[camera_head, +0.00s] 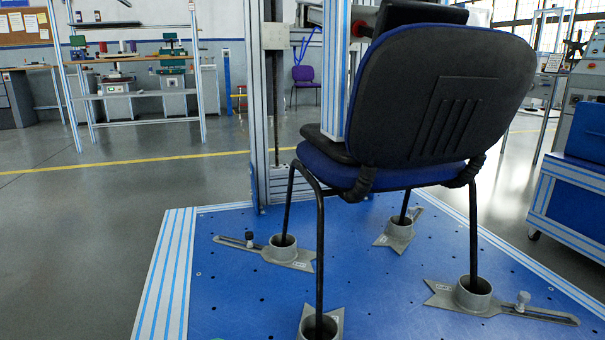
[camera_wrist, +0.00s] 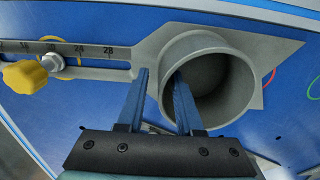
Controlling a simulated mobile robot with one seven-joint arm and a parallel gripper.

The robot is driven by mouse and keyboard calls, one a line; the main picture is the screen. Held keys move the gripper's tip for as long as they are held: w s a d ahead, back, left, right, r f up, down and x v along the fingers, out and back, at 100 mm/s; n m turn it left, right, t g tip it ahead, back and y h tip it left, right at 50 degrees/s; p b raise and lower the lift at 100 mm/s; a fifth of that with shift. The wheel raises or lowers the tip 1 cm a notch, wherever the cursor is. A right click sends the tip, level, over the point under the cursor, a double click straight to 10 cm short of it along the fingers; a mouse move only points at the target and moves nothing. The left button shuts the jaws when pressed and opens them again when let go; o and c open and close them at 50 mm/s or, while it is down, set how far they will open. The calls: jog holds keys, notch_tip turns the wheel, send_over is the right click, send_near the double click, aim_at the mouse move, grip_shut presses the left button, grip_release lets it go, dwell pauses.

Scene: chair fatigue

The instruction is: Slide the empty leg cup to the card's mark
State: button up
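An empty grey leg cup (camera_wrist: 235,95) fills the middle of the wrist view, its open mouth facing the camera. Its flat grey arm runs left with a slot and a number scale (camera_wrist: 95,50); 28 is readable. A yellow knob (camera_wrist: 25,77) sits at the slot's left part. My gripper (camera_wrist: 161,73) has two blue fingers, held apart. The left finger is outside the cup wall and the right one overlaps the mouth, seemingly inside it. I see space around the wall and cannot tell contact. My gripper does not show in the head view.
A blue-black chair (camera_head: 430,100) stands on a blue perforated plate (camera_head: 225,290), its legs in grey cups such as the left one (camera_head: 283,255) and the right one (camera_head: 472,302). A profile column (camera_head: 265,120) rises behind it. A red ring mark (camera_wrist: 268,76) lies right of the cup.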

jog(key=shift+r+p, duration=3.05)
jog(key=shift+p, duration=0.3)
